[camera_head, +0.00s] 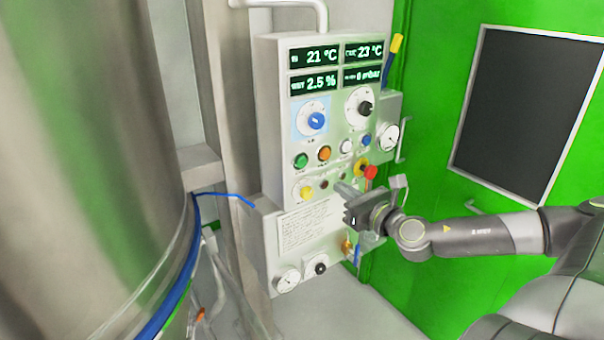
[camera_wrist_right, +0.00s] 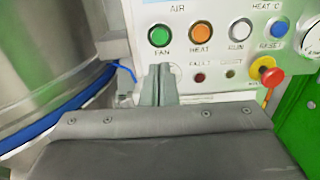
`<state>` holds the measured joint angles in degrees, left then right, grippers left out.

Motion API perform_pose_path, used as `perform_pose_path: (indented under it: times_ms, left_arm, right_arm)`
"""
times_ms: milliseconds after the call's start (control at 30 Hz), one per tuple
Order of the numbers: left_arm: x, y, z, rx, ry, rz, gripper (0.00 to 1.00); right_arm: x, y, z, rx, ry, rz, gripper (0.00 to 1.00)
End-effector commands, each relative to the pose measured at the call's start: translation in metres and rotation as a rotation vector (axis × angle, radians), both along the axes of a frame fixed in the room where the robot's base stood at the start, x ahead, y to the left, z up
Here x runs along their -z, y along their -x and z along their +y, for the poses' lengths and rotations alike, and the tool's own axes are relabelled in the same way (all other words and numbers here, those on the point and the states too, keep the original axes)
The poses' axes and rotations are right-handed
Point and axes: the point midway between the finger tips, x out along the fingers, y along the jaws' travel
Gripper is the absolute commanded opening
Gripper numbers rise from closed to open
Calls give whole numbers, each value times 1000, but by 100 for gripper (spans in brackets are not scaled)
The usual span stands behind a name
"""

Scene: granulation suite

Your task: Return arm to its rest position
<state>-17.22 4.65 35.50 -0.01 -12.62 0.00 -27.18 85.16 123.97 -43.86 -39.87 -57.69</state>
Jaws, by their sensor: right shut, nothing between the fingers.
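My right gripper (camera_head: 350,192) is in front of the lower part of the control panel (camera_head: 270,130), its arm coming in from the right. In the right wrist view its fingers (camera_wrist_right: 160,82) are together and empty, below the green FAN button (camera_wrist_right: 159,36) and the orange HEAT button (camera_wrist_right: 201,33). I cannot tell whether the fingertips touch the panel. In the head view the gripper is close to the yellow knob (camera_head: 304,191) and the red stop button (camera_head: 370,172). My left gripper is not in view.
A large steel vessel (camera_head: 85,150) with a blue band stands at the left. A green door (camera_head: 440,130) with a dark window (camera_head: 525,110) is behind my right arm. A blue cable (camera_head: 225,196) runs from the vessel towards the panel.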

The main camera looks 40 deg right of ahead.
Motion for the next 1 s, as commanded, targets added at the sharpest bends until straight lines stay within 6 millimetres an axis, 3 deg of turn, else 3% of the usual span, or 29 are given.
perform_pose_path:
  times_ms: [267,367,433,600,700,867,1000]
  left_arm:
    - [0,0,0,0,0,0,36]
    - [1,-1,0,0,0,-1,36]
    - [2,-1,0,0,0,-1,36]
    - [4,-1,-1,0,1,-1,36]
    - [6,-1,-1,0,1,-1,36]
    - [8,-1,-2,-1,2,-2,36]
    - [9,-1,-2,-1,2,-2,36]
  right_arm:
    - [4,0,-5,14,-16,2,0]
    - [22,1,-30,79,-93,12,0]
    - [47,5,-60,161,-197,22,0]
    - [143,34,-138,419,-552,44,0]
    - [210,63,-167,569,-768,46,0]
    - [319,116,-181,801,-1101,30,0]
    - [413,168,-163,1002,-1373,2,0]
